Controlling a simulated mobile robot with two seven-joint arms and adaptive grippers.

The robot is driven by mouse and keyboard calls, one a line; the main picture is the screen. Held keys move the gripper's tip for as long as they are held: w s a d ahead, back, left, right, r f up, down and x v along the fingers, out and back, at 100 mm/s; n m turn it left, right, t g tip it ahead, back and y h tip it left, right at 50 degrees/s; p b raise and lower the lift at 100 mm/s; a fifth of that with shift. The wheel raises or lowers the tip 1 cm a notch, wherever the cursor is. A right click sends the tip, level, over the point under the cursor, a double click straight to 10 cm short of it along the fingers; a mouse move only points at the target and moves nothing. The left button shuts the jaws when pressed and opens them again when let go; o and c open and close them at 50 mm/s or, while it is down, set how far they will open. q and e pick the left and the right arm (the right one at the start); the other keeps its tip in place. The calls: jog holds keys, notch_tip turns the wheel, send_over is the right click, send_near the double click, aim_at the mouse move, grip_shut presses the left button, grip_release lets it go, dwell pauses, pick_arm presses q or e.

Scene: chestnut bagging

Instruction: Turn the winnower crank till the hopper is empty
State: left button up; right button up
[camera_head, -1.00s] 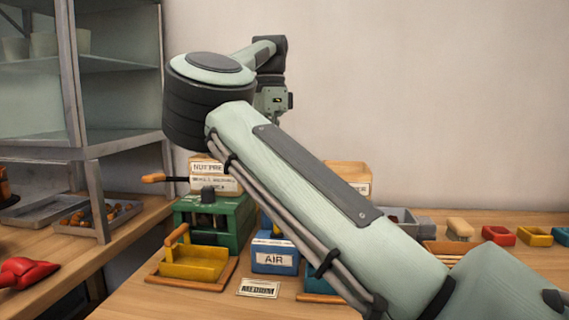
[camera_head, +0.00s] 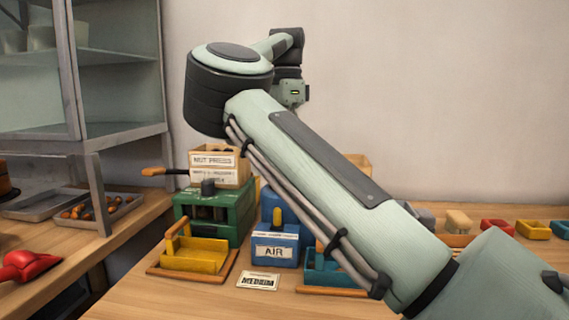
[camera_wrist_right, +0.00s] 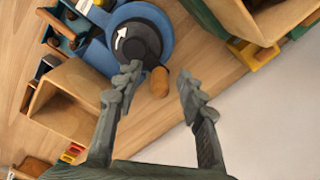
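The blue winnower (camera_head: 285,212), with a front box marked AIR, stands mid-table behind my right arm. In the right wrist view its blue round housing (camera_wrist_right: 171,38) shows. A black crank hub with a white arrow (camera_wrist_right: 137,40) sits on it, with a wooden crank handle (camera_wrist_right: 159,82). My right gripper (camera_wrist_right: 158,76) is open, its fingers on either side of the handle in the picture. I see no clear contact. In the head view my arm hides this gripper and the crank. I cannot see into the hopper. My left gripper is not in view.
The green nut press (camera_head: 234,218) stands left, with a yellow tray (camera_head: 194,257) before it. A teal tray (camera_head: 325,272) is right of the AIR box. A card reading MEDIUM (camera_head: 258,281) lies in front. Small coloured bins (camera_head: 533,229) line the right. A metal shelf (camera_head: 105,145) stands left.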

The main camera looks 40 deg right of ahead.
notch_tip(320, 180, up, 3)
jog(key=shift+f+p, duration=0.1)
jog(key=shift+p, duration=1)
jog(key=shift+r, duration=2.3)
jog(key=shift+c, duration=0.3)
grip_shut()
